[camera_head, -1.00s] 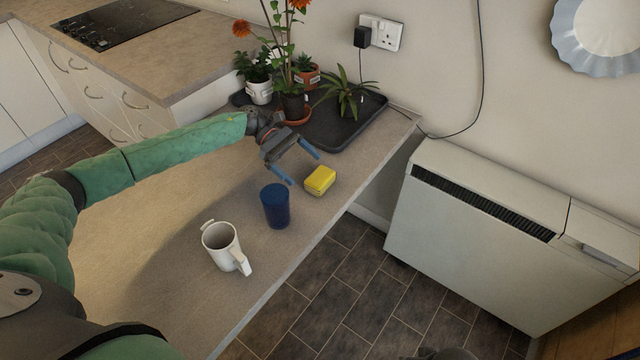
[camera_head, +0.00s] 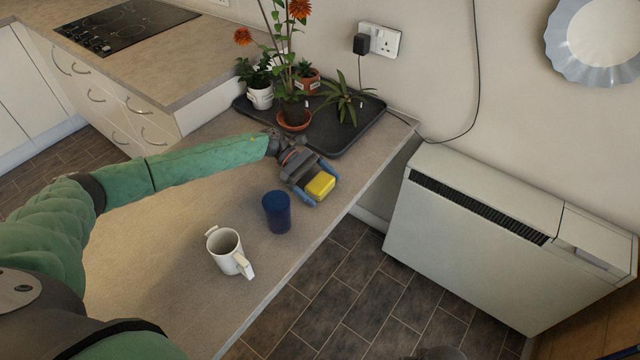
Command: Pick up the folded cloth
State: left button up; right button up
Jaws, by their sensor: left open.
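The folded cloth (camera_head: 321,185) looks like a small yellow block with a pale underside, lying on the counter near its right edge. My left gripper (camera_head: 320,186) is open, with its blue fingers on either side of the cloth. I cannot tell whether the fingers touch it. Part of the cloth's left side is hidden by the gripper. My right gripper is not in view.
A dark blue cup (camera_head: 277,212) stands just in front of my left gripper, and a white mug (camera_head: 229,252) stands nearer. A black tray (camera_head: 352,131) with several potted plants lies behind. The counter's right edge drops to a tiled floor (camera_head: 345,290).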

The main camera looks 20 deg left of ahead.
aim_at(320, 181)
pick_arm(q)
jog(key=shift+d+f, duration=0.1)
jog(key=c, duration=0.9)
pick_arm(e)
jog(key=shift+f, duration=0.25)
pick_arm(q)
jog(key=shift+r, duration=0.35)
notch_tip(320, 181, up, 3)
jog(key=shift+b, duration=0.95)
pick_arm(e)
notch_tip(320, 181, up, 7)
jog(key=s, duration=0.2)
pick_arm(q)
jog(key=s+d+r+b, duration=0.3)
jog(key=s+d+r, duration=0.4)
jog(key=s+d, duration=0.1)
jog(key=shift+d+r, duration=0.2)
jog(key=shift+d, duration=0.1)
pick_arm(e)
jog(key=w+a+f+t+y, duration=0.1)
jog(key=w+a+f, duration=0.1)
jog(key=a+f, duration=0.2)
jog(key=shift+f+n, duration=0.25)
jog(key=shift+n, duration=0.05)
